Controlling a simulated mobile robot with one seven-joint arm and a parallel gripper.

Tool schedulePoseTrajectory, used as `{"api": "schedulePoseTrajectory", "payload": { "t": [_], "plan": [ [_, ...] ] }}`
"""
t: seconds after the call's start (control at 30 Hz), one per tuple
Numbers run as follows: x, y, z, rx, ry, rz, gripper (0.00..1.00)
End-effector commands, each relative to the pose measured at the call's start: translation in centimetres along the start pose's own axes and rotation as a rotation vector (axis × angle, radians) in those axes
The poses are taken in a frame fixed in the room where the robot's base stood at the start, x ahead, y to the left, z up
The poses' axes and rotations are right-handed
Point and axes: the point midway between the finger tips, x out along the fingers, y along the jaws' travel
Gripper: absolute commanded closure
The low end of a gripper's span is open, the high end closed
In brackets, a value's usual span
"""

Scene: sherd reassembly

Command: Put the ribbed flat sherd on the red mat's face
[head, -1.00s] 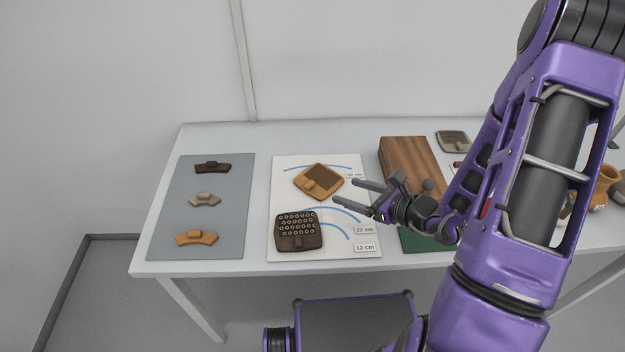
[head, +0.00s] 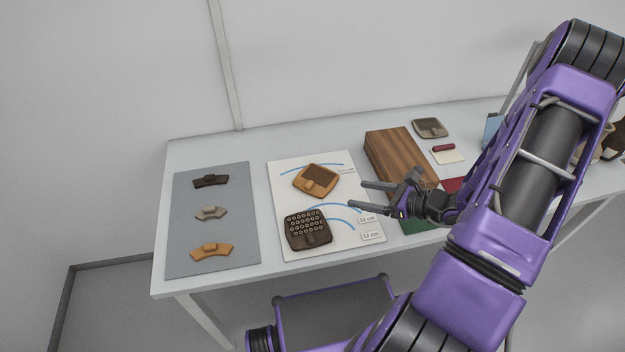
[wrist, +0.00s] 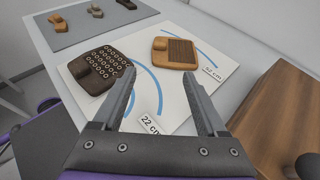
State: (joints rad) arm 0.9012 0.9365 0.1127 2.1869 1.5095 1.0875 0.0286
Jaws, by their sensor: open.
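A tan flat sherd (head: 309,187) with a darker, finely lined panel lies on a white sheet; it looks like the ribbed one. It also shows in the wrist view (wrist: 161,57), ahead of my fingers. A dark brown sherd (head: 308,231) stamped with rings lies nearer the sheet's front, and in the wrist view (wrist: 99,70) it is at the left. My gripper (head: 357,194) is open and empty above the sheet's right side, right of the tan sherd. Its two fingers (wrist: 158,76) point ahead. The red mat (head: 453,184) is largely hidden behind my arm.
A wooden block (head: 400,156) stands right of the sheet, with a green mat (head: 412,226) before it. A grey sherd (head: 430,127) lies behind. A grey board (head: 212,235) at left holds three small sherds. Pottery at far right is partly hidden.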

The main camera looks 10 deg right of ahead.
Motion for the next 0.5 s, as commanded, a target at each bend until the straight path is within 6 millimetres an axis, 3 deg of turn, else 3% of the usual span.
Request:
{"api": "schedulePoseTrajectory", "payload": {
  "t": [0.3, 0.5],
  "plan": [
    [7.2, 0.1, 0.1, 0.0, -0.003, 0.005, 0.25],
    [10.0, 0.1, 0.1, -0.001, -0.002, 0.002, 0.25]
  ]
}}
